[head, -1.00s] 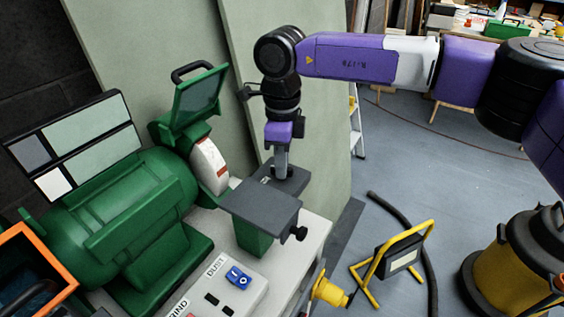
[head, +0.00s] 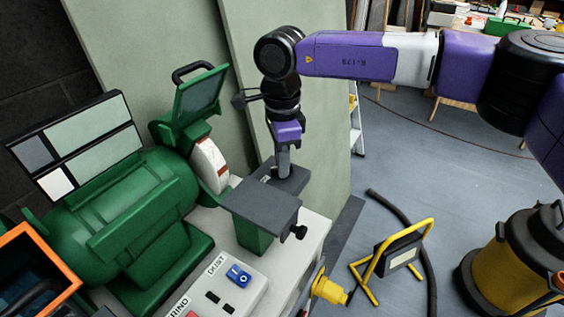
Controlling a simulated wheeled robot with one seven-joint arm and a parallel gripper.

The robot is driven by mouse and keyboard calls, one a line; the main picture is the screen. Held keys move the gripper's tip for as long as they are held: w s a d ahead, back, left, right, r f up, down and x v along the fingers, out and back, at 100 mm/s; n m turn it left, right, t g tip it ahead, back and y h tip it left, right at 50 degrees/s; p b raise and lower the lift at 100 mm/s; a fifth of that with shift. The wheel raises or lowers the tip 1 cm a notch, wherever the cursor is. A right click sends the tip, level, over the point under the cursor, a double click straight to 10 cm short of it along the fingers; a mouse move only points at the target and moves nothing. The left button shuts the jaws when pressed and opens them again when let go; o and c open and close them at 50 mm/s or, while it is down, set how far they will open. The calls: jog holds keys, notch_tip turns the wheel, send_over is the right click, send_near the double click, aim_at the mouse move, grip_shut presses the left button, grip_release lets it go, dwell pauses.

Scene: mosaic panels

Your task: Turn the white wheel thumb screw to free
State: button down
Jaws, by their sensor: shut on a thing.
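The white grinding wheel (head: 211,160) sits at the right end of the green bench grinder (head: 120,205). A flat dark grey tool rest (head: 262,204) stands in front of it on a green post. My gripper (head: 283,172) points straight down at the far right side of the rest. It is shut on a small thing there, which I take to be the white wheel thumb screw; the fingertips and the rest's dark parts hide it. A black knob (head: 299,232) shows free on the near right side of the rest.
A green-framed eye shield (head: 197,95) stands above the wheel, left of my wrist. A control box with a blue switch (head: 238,275) lies in front. A yellow work lamp (head: 398,255), a hose and a yellow-black vacuum (head: 515,260) stand on the floor at right.

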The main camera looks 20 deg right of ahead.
jog(key=shift+w, duration=0.1)
jog(key=c, duration=1.4)
grip_release()
jog(key=shift+c, duration=0.2)
